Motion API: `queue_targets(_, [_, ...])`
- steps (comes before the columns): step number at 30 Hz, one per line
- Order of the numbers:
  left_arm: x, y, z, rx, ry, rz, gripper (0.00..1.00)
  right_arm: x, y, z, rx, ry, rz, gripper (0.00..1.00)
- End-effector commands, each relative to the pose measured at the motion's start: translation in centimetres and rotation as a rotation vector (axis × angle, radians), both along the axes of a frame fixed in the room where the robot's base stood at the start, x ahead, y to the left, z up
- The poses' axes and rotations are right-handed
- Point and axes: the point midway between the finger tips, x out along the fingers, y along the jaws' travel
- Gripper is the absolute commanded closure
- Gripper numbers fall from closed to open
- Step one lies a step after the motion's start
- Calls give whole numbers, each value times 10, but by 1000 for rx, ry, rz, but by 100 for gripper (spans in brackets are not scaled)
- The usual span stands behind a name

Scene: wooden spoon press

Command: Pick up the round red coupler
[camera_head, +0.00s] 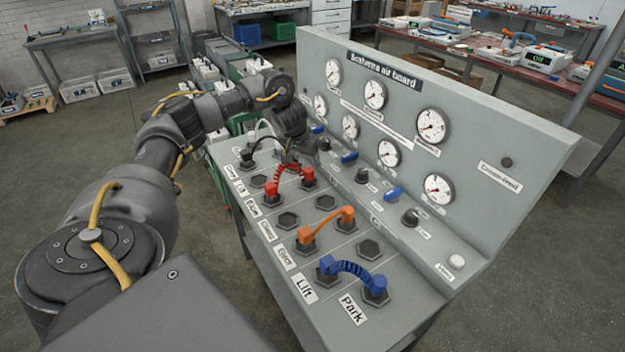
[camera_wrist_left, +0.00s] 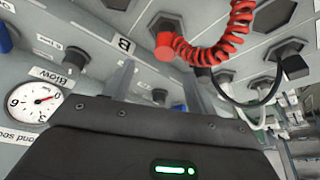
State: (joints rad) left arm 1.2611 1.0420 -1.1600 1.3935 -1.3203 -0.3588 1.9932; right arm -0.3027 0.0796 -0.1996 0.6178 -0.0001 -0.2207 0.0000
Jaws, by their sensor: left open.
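A coiled red hose (camera_head: 290,170) arches between two red end pieces on the sloping panel. Its right end, a round red coupler (camera_head: 308,175), stands on a dark hexagonal socket. In the left wrist view this coupler (camera_wrist_left: 165,47) is just beyond and between the fingertips. The hose's other end (camera_wrist_left: 243,12) is at the top of that view. My left gripper (camera_wrist_left: 159,72) is open and empty, its two fingers apart. In the head view the left gripper (camera_head: 292,153) is just behind the red hose, its fingers partly hidden. My right gripper is not in view.
A black hose (camera_head: 262,142) lies close by on the left. An orange hose (camera_head: 328,222) and a blue hose (camera_head: 353,271) are nearer. The upright gauge panel (camera_head: 400,130), with knobs and blue levers at its foot, bounds the right side. Several sockets are empty.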

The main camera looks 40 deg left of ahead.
Motion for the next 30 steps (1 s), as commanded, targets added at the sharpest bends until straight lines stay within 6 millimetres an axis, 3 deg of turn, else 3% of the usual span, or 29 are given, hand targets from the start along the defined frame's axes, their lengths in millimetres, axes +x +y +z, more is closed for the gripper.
queue_targets(9, [14, 5, -41, 0, 4, 4, 43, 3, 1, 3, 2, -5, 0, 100])
queue_targets(19, [21, 6, -55, 1, 3, 1, 43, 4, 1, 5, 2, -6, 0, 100])
queue_targets(30, [37, 11, -97, 1, 2, -1, 43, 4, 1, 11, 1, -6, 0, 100])
